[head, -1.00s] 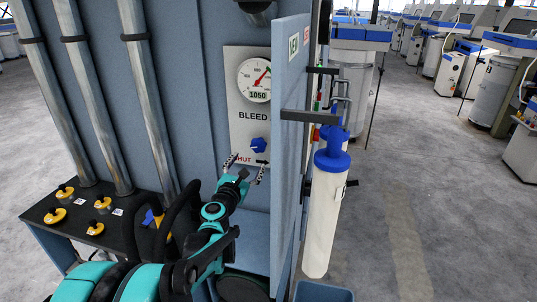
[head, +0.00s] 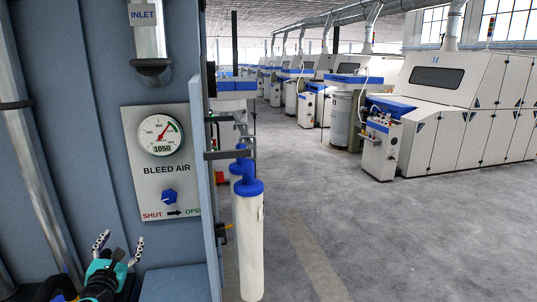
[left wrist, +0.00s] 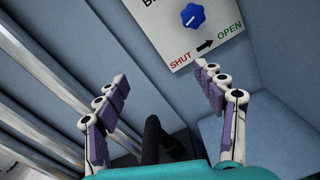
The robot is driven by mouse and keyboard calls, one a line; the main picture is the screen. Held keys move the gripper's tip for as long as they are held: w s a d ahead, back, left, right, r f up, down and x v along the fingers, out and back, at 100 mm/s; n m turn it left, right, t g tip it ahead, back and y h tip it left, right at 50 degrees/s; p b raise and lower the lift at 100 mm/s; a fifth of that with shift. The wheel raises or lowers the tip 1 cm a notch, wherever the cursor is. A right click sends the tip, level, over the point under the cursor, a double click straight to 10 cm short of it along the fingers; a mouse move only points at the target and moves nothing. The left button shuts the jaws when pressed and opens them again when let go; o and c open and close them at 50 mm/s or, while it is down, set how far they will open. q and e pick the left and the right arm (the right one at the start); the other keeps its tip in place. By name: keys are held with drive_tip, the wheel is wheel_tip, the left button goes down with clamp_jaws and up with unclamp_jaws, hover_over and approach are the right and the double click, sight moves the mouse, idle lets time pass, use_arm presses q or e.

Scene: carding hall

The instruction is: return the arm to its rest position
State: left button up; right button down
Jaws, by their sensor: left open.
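My left gripper (head: 119,246) is in the lower left of the head view, below the bleed air panel (head: 190,188). Its two fingers are spread and nothing is between them. In the left wrist view the open fingers (left wrist: 160,92) stand wide apart on both sides, below the blue knob (left wrist: 193,16), touching nothing. The knob (head: 169,196) sits between the gauge (head: 160,135), labelled 1050, and the SHUT and OPEN marks. My right gripper is not in view.
A blue partition edge (head: 205,210) stands just right of the panel. White cylinders with blue tops (head: 250,235) stand beyond it. A blue ledge (left wrist: 270,135) lies right of the gripper in the wrist view. Open grey floor (head: 370,240) and carding machines (head: 470,110) fill the right.

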use_arm(q)
drive_tip(key=s+d+f+m+g+h+b, duration=0.2)
drive_tip(key=s+d+f+m+h, duration=0.15)
drive_tip(key=d+m, duration=0.6)
drive_tip(key=s+d+f+m+g+h+b, duration=0.1)
drive_tip(key=s+d+f+m+g+h, duration=0.2)
drive_tip(key=d+m, duration=0.65)
drive_tip(key=s+d+f+m+g+y+b, duration=0.1)
drive_tip(key=s+d+f+m+g+b, duration=0.1)
drive_tip(key=s+f+m, duration=0.5)
drive_tip(key=s+d+f+m+g+y+b, duration=0.1)
drive_tip(key=s+d+f+m+g+b, duration=0.1)
drive_tip(key=s+f+m, duration=0.6)
drive_tip(key=s+d+f+g, duration=0.1)
drive_tip(key=s, duration=0.3)
drive_tip(key=shift+g+y, duration=0.3)
drive_tip(key=shift+y, duration=0.05)
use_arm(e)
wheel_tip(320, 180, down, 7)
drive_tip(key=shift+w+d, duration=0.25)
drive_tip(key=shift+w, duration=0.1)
use_arm(q)
drive_tip(key=shift+w, duration=0.1)
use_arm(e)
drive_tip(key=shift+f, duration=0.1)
